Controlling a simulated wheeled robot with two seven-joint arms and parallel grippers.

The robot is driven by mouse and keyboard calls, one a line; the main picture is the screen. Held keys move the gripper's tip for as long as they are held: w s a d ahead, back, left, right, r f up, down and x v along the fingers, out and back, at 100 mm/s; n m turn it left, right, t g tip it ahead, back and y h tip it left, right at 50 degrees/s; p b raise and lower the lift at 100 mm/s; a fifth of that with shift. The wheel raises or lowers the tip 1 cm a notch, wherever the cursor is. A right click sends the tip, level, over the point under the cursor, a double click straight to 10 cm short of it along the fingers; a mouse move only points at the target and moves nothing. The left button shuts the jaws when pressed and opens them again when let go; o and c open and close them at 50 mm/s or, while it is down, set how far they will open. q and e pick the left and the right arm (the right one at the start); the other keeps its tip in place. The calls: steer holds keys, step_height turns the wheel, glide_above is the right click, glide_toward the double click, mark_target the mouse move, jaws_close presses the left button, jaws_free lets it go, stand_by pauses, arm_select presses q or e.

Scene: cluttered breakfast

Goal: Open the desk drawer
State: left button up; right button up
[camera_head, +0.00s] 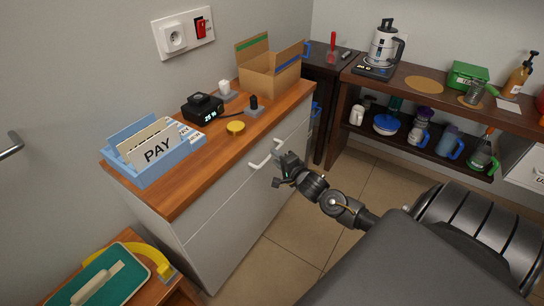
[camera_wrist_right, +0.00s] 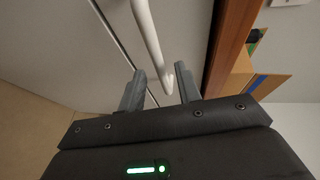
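The desk drawer (camera_head: 239,165) is the pale upper front of the wooden-topped cabinet, and it looks closed. Its white bar handle (camera_head: 266,154) sticks out near the top edge. My right gripper (camera_head: 281,171) is at the handle's right end, in front of the drawer. In the right wrist view the two grey fingers (camera_wrist_right: 159,88) are apart, and the lower end of the white handle (camera_wrist_right: 152,45) lies between them in the picture. I cannot tell whether either finger touches it. My left gripper is not in view.
A dark shelf (camera_head: 425,86) stands at the right. Tiled floor (camera_head: 290,230) is clear before the drawer.

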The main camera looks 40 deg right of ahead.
steer(key=shift+w+d+f, duration=0.1)
steer(key=shift+w+f, duration=0.05)
steer(key=shift+w, duration=0.75)
steer(key=shift+w+d+f, duration=0.1)
steer(key=shift+w+f, duration=0.05)
steer(key=shift+w, duration=0.7)
jaws_close()
